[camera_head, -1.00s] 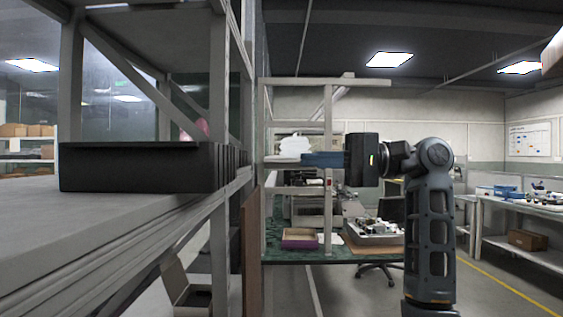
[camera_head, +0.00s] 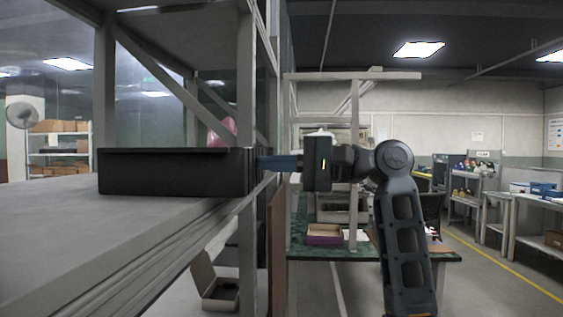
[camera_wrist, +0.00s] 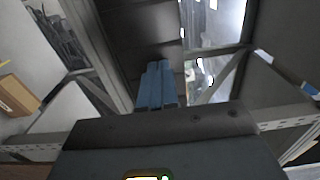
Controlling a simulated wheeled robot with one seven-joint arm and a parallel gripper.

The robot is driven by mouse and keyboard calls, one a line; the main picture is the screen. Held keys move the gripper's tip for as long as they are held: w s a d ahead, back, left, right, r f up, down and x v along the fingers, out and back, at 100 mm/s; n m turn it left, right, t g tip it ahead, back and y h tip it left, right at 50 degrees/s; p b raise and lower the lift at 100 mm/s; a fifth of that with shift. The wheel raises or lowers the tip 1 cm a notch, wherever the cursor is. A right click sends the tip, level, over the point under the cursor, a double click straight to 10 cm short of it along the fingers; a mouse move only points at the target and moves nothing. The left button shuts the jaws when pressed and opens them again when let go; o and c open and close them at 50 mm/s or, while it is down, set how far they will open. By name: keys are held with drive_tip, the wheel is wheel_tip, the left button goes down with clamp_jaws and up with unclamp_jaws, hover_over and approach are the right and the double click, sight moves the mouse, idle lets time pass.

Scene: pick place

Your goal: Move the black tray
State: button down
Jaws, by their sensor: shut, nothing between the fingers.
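The black tray (camera_head: 175,172) rests on the grey shelf at the left of the head view, close to the shelf's right edge. My gripper (camera_head: 260,163) is at the tray's right end, its blue fingers pointing left at it. The fingers are shut with nothing between them. Whether the tips touch the tray or pass in front of or behind the post there, I cannot tell. In the wrist view the closed fingers (camera_wrist: 156,80) point up the picture toward a dark ribbed surface (camera_wrist: 140,35), which looks like the tray.
The grey shelf (camera_head: 60,235) has upright posts (camera_head: 246,90) and diagonal braces around the tray. An open cardboard box (camera_head: 215,285) sits below. A green-topped table (camera_head: 375,254) with a purple box (camera_head: 324,235) stands behind my arm. Floor is free at right.

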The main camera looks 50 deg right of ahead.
drive_tip(key=p+x, duration=0.2)
drive_tip(key=x, duration=0.4)
drive_tip(key=shift+r+p, duration=0.15)
drive_tip(key=shift+p, duration=0.2)
drive_tip(key=shift+w+a, duration=0.25)
drive_tip(key=shift+w, duration=0.1)
